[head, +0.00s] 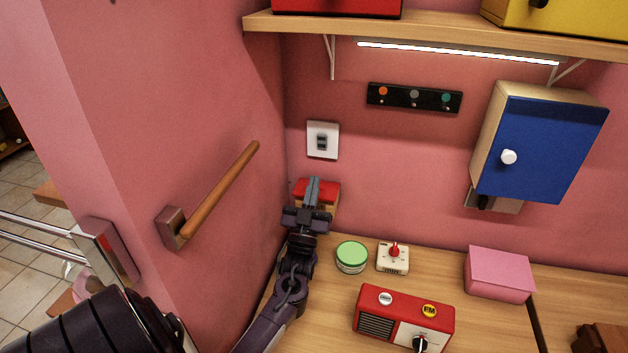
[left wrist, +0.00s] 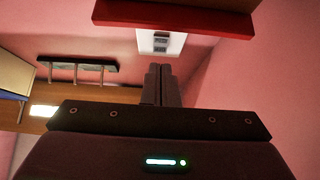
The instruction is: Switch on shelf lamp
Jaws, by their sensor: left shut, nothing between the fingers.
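The shelf lamp is a long strip (head: 458,53) under the wooden shelf; it shows bright white, as if lit. Its bright end also shows in the left wrist view (left wrist: 43,111). A white wall switch plate (head: 332,152) with a grey rocker (head: 322,142) is on the pink wall below the shelf. The plate also shows in the left wrist view (left wrist: 176,44), just beyond my fingertips. My left gripper (head: 315,180) is shut and empty, pointing at the wall below the switch. Contact with the switch cannot be told. My right gripper is not in view.
A red-topped box (head: 329,190) stands close behind my left gripper. A green-lidded jar (head: 352,256), a small red-knobbed device (head: 393,258), a red radio (head: 390,310) and a pink box (head: 499,273) stand on the counter. A wooden rail (head: 218,195) juts from the left wall.

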